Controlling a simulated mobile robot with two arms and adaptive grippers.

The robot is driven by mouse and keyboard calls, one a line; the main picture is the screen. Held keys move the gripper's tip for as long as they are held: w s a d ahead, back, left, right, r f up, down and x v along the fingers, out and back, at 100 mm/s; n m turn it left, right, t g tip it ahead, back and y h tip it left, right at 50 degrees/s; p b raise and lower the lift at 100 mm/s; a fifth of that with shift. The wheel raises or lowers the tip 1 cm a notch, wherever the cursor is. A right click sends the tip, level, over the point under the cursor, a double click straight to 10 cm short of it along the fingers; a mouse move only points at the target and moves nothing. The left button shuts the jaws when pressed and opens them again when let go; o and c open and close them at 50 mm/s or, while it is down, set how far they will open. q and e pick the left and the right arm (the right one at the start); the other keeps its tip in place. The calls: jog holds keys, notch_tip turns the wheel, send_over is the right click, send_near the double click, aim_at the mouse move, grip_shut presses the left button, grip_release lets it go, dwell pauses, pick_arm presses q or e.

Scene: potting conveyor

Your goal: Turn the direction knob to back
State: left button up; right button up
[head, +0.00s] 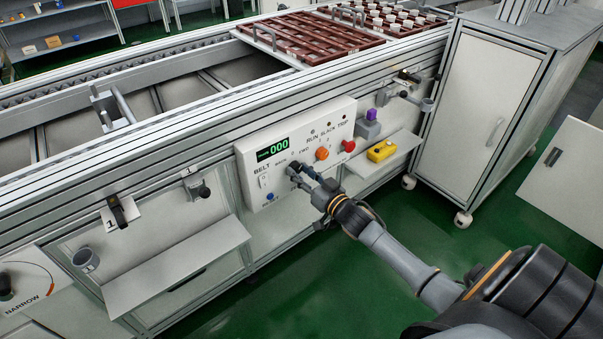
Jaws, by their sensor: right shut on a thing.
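A white control panel (247,166) is fixed to the front of the conveyor. It has a green "000" display (273,149), the label BELT, a white rocker switch at its left, an orange knob (322,154) and a red button (348,146). My right gripper (293,169) is at the panel's lower middle, below the small lettering by the display. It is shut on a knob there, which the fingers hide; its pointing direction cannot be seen. My left gripper is not in view.
A yellow box with buttons (381,151) sits on a small shelf right of the panel, below a purple-topped item (371,115). A bare shelf (178,266) juts out at lower left. A white cabinet (490,100) stands at right. Red-brown trays (310,38) lie on the conveyor.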

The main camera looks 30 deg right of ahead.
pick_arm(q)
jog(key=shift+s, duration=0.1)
pick_arm(e)
jog(key=shift+r+n+p, duration=0.1)
jog(key=shift+n+p, duration=0.4)
jog(key=shift+n, duration=1)
jog(key=n+p, duration=0.1)
jog(key=n, duration=0.2)
jog(key=shift+n, duration=0.3)
jog(key=n, duration=0.3)
jog(key=shift+n+p, duration=0.3)
jog(key=n, duration=0.3)
jog(key=shift+n, duration=0.3)
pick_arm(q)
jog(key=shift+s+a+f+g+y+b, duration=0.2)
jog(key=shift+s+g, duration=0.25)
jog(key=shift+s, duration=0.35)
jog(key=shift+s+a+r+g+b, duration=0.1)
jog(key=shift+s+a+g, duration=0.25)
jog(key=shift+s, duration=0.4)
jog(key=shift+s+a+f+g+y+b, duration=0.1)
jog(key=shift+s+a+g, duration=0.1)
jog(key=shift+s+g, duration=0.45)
pick_arm(e)
jog(key=shift+n, duration=2)
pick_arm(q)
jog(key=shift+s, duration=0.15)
